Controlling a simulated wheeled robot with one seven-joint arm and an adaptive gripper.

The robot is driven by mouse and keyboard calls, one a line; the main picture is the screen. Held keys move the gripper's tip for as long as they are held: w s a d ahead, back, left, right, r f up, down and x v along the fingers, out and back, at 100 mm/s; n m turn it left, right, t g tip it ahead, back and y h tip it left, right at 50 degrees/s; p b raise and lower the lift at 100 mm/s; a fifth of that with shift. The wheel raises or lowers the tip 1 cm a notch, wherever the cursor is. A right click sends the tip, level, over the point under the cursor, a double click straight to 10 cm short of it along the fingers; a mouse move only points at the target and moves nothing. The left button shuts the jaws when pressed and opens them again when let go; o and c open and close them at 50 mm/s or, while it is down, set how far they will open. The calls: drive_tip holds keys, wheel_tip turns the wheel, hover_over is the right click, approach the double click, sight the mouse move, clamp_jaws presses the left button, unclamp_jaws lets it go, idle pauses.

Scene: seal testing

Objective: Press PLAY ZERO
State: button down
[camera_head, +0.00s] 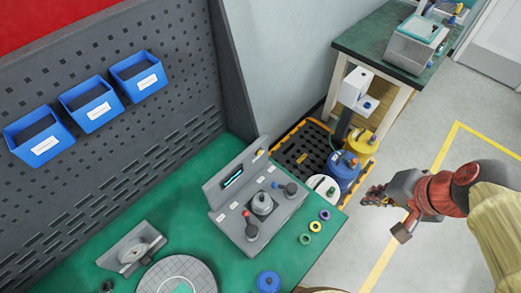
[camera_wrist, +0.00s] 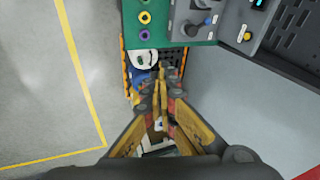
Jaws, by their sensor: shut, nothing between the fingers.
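The grey test console (camera_head: 238,226) stands on the green table, with a small lit screen (camera_head: 233,177), a round metal fixture in its middle, dark knobs, and small red (camera_head: 246,214) and yellow (camera_head: 259,153) controls. I cannot read any label, so I cannot tell which control is PLAY ZERO. The console's edge also shows in the wrist view (camera_wrist: 228,30), at the top right. My gripper (camera_head: 366,199) is shut and empty, right of the console and apart from it, beyond the table edge. Its closed fingers also show in the wrist view (camera_wrist: 160,78).
Yellow, green and purple rings (camera_head: 315,226) lie right of the console. A blue and a yellow canister (camera_head: 361,142) stand on a black tray beyond the table. Blue bins (camera_head: 139,75) hang on the grey pegboard. A second table (camera_head: 375,42) stands at the back. Floor at right is clear.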

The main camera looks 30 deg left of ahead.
sight(260, 153)
drive_tip(key=w+a+f+m+g+y+p, duration=0.1)
drive_tip(key=w+a+f+m+y, duration=0.1)
drive_tip(key=a+f+m, duration=0.2)
drive_tip(key=w+a+f+m+g+y+p, duration=0.1)
drive_tip(key=w+a+f+m+y+p, duration=0.1)
drive_tip(key=a+f, duration=0.6)
drive_tip(key=w+a+f+m+g+y+p, duration=0.1)
drive_tip(key=w+a+f+m+y+p, duration=0.1)
drive_tip(key=a+f+m, duration=0.3)
drive_tip(key=shift+w+a+f+m+g, duration=0.1)
drive_tip(key=shift+w+a+f, duration=0.2)
drive_tip(key=shift+a, duration=0.35)
drive_tip(key=shift+w+a+f+m+g, duration=0.1)
drive_tip(key=shift+w+a+f, duration=0.15)
drive_tip(key=shift+a, duration=0.45)
drive_tip(key=shift+w+a+f+m+g, duration=0.1)
drive_tip(key=shift+w+a+f, duration=0.2)
drive_tip(key=shift+a, duration=0.35)
drive_tip(key=shift+a, duration=0.15)
drive_tip(key=w+a, duration=0.2)
drive_tip(key=a, duration=0.6)
drive_tip(key=shift+w, duration=0.2)
drive_tip(key=shift+a, duration=0.25)
drive_tip(key=shift+w+a, duration=0.1)
drive_tip(key=shift+a, duration=0.1)
